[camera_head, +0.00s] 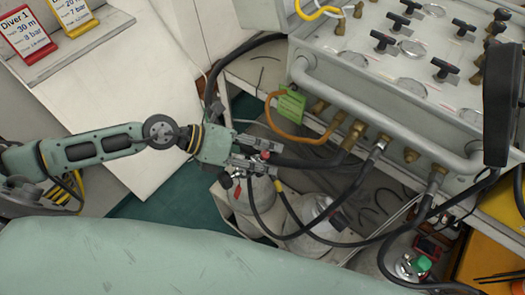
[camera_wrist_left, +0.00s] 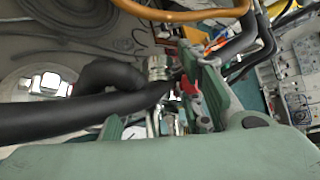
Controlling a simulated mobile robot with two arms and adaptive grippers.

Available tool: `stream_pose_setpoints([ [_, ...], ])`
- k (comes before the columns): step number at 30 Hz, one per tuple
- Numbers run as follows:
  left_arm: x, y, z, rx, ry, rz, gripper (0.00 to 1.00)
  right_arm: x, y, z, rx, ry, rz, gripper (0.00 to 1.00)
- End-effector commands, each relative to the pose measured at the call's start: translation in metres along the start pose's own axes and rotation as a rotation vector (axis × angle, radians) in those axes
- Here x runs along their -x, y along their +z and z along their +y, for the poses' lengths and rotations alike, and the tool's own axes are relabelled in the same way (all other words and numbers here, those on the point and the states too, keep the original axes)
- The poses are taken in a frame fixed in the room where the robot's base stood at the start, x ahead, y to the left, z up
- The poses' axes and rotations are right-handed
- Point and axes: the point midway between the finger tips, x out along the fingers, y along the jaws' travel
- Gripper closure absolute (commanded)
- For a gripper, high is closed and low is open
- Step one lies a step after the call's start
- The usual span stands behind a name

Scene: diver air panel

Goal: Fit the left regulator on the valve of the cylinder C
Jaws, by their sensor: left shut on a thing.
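My left gripper (camera_head: 262,167) is shut on a small metal regulator with red parts (camera_head: 238,189), and a black hose runs from it. The fingers and the hose hide much of it. In the left wrist view its red part (camera_wrist_left: 188,86) and a metal fitting (camera_wrist_left: 157,68) show by the fingers. A grey cylinder (camera_head: 258,196) stands just under the gripper. Another pale cylinder (camera_head: 302,222) with a metal valve (camera_head: 338,222) stands to its right. I cannot read which cylinder is C, nor tell whether the regulator touches a valve. My right gripper is out of view.
The air panel (camera_head: 370,75) with several black knobs and hose fittings stands above, at the right. Black hoses (camera_head: 292,208) loop across the cylinders. A green tag (camera_head: 291,104) hangs on the orange hose (camera_head: 275,125). A green-knobbed valve (camera_head: 421,264) is at lower right.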

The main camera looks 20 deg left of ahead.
Motion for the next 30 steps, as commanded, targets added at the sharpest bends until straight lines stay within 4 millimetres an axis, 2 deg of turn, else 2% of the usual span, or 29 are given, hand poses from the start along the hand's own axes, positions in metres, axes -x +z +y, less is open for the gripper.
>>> stream_pose_setpoints([
  [6, -0.002, 0.003, -0.002, 0.002, -0.006, -0.006, 1.00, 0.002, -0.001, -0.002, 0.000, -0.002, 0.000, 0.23],
  [11, -0.021, 0.008, -0.006, 0.023, -0.034, -0.027, 1.00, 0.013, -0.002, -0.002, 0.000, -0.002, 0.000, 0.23],
  [17, -0.076, 0.012, -0.019, 0.075, -0.097, -0.066, 1.00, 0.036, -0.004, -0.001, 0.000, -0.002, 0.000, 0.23],
  [24, -0.147, 0.002, -0.052, 0.135, -0.163, -0.084, 1.00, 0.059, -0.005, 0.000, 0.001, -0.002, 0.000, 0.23],
  [30, -0.184, -0.008, -0.075, 0.163, -0.194, -0.084, 1.00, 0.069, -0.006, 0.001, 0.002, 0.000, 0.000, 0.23],
])
